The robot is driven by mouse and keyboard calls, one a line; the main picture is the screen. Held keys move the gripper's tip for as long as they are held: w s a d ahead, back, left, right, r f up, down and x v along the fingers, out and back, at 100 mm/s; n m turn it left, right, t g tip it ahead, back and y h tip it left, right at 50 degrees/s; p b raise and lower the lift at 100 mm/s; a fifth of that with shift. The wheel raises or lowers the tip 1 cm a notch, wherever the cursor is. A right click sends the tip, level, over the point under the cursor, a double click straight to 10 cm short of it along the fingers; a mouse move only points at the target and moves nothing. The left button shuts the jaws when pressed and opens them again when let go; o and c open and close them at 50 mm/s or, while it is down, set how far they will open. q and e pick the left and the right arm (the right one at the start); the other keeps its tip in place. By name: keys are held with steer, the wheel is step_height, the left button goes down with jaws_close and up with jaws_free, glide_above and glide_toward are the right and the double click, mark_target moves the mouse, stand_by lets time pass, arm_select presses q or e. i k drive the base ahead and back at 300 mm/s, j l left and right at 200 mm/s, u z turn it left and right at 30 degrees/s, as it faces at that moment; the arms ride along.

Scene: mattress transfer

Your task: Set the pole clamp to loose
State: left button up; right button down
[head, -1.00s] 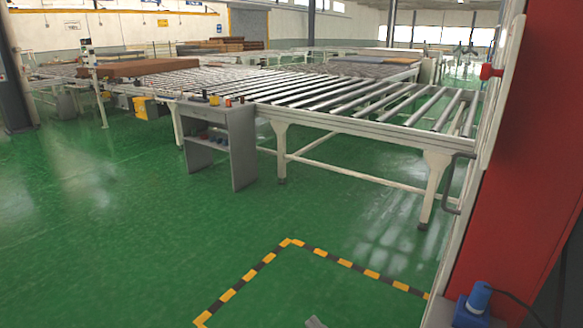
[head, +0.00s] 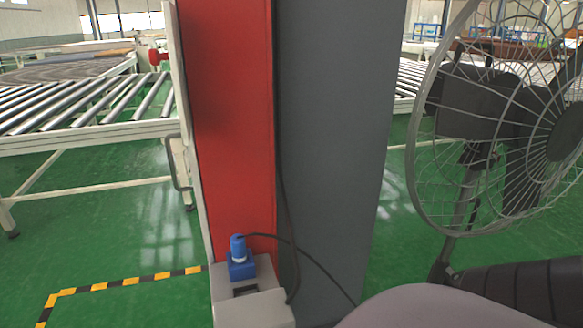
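A large wire-caged fan (head: 560,140) stands close at the right of the head view, with a dark motor housing behind the cage. Its pole (head: 462,205) slopes down from the housing to a dark fitting (head: 440,272) low in the picture. I cannot tell whether this fitting is the pole clamp, or how it is set. The lower part of the pole is hidden behind a rounded grey shape and a black ribbed shape at the bottom right. Neither of my grippers shows.
A tall red panel (head: 232,120) and a dark grey column (head: 335,140) block the middle. A blue plug (head: 238,258) with a black cable sits low on the panel's base. A roller conveyor (head: 85,115) stands at the left. The green floor beside the striped line (head: 115,283) is clear.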

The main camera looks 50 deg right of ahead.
mark_target(454, 275)
steer(key=z, duration=2.8)
steer(key=i+l+u, duration=0.15)
steer(key=l, duration=0.2)
steer(key=i+l+u, duration=0.1)
steer(key=l, duration=0.25)
steer(key=i+l+u, duration=0.15)
steer(key=l, duration=0.2)
steer(key=l+u, duration=0.15)
steer(key=l, duration=0.25)
